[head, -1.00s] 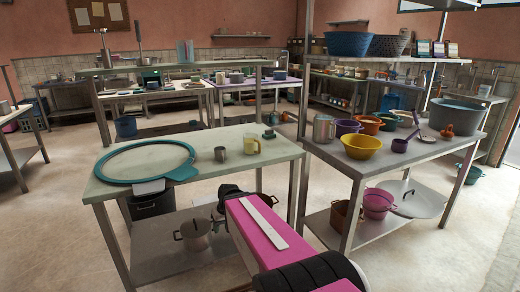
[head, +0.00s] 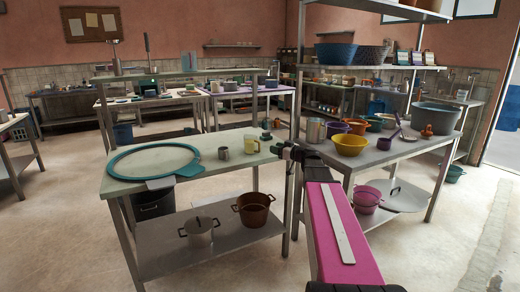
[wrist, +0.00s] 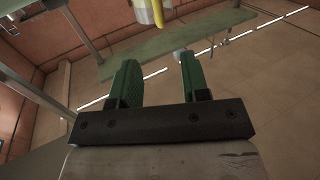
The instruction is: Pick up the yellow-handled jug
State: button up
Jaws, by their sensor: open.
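The pale yellow jug (head: 251,144) stands upright near the back right of the light worktop (head: 140,184) in the head view, its handle on the right. A small metal cup (head: 223,153) stands to its left. My gripper (head: 279,150), dark and small in the head view, is at the worktop's right end, right of the jug and apart from it. In the wrist view its green fingers (wrist: 158,68) are spread with nothing between them. A pale and yellow object (wrist: 148,11) is cut off at the top there; I cannot tell whether it is the jug.
A large teal-rimmed ring (head: 152,178) covers the worktop's left part. The right-hand table carries a yellow bowl (head: 350,144) and other vessels. Pots stand on the lower shelf (head: 155,250). The floor at left is clear.

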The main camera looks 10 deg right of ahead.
aim_at(259, 144)
jog(key=shift+x, duration=5.35)
jog(key=shift+s+f, duration=0.1)
jog(key=shift+f, duration=0.1)
grip_shut()
